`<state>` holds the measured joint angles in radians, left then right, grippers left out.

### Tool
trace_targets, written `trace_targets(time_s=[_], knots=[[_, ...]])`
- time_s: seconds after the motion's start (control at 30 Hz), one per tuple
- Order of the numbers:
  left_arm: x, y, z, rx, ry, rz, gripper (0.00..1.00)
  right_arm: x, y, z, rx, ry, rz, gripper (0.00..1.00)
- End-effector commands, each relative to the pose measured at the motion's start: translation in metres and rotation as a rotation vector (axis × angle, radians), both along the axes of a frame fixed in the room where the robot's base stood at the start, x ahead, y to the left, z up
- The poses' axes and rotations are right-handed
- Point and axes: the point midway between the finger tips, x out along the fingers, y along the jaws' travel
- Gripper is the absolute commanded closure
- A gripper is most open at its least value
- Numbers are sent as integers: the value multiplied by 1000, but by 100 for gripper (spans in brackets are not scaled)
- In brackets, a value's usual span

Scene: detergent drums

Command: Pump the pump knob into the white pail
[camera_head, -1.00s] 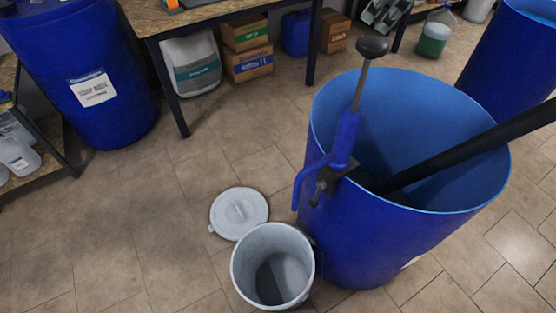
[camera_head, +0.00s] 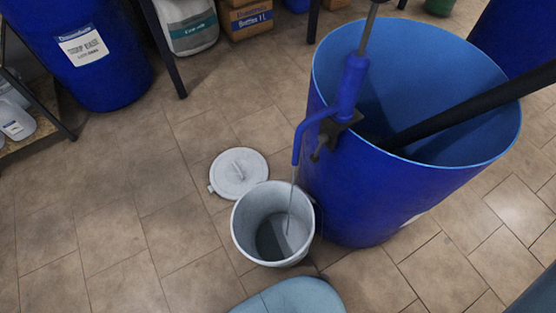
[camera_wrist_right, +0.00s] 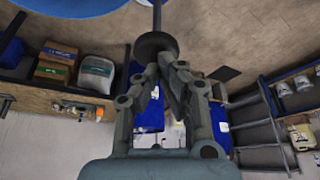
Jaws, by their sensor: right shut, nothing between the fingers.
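The pump (camera_head: 350,85) has a blue body clamped upright on the near-left rim of the open blue drum (camera_head: 400,195). Its grey rod rises out of the head view at the top, so the knob is cut off there. The white pail (camera_head: 268,258) stands on the floor under the spout (camera_head: 299,140). A thin pale stream (camera_head: 291,205) runs from the spout into the pail. In the right wrist view the dark round pump knob (camera_wrist_right: 155,42) is right at the fingertips of my right gripper (camera_wrist_right: 168,62), which is shut and empty. My left gripper is not in view.
The pail's grey lid (camera_head: 239,173) lies on the floor behind the pail. A dark bar (camera_head: 470,112) slants across the drum's opening from the right. Another blue drum (camera_head: 85,50) with a label stands at the back left. The floor at left is clear.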

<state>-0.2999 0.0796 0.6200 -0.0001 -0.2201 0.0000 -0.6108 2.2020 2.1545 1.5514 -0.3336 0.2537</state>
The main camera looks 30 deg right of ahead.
Motion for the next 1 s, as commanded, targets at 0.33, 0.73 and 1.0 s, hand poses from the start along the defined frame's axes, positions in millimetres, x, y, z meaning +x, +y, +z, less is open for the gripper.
trace_targets(time_s=[0.33,0.73,1.0], knots=[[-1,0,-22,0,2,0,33,0,0,-24,-1,1,1,100],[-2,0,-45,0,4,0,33,-1,0,-49,-1,2,0,100],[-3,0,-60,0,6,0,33,-1,0,-65,-1,3,0,100]])
